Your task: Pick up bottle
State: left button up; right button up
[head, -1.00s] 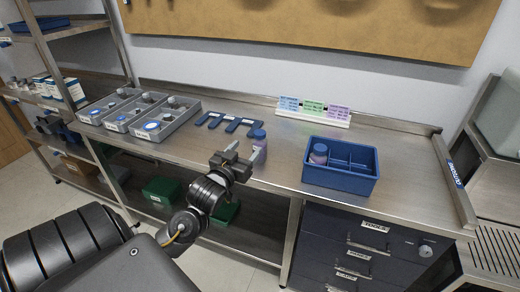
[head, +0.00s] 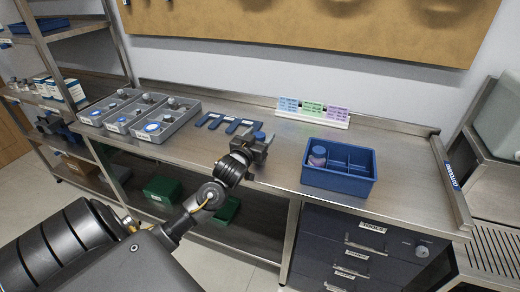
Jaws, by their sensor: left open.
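A bottle with a blue cap (head: 260,135) stands on the steel bench, in front of the blue rack. Only its cap shows clearly; my gripper hides its body. My left gripper (head: 263,142) is open at the bottle, with its fingers close around or beside it; I cannot tell whether they touch it. A second bottle (head: 318,155) with a blue-grey cap stands in the left part of the blue divided crate (head: 340,185). My right gripper is not in view.
Grey trays (head: 150,135) with several small items stand at the bench's left. A flat blue rack (head: 229,124) lies behind the bottle. Coloured cards (head: 313,108) stand at the back wall. The bench is bare right of the crate.

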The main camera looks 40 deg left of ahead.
pick_arm(q)
grip_shut()
dwell(0.4)
jog(key=shift+r, duration=0.2)
jog(key=shift+r, duration=0.6)
jog(key=s+r+p, duration=0.5)
jog(key=s+r, duration=0.6)
jog(key=s, duration=0.3)
jog(key=shift+d+r, duration=0.15)
jog(key=shift+r, duration=0.05)
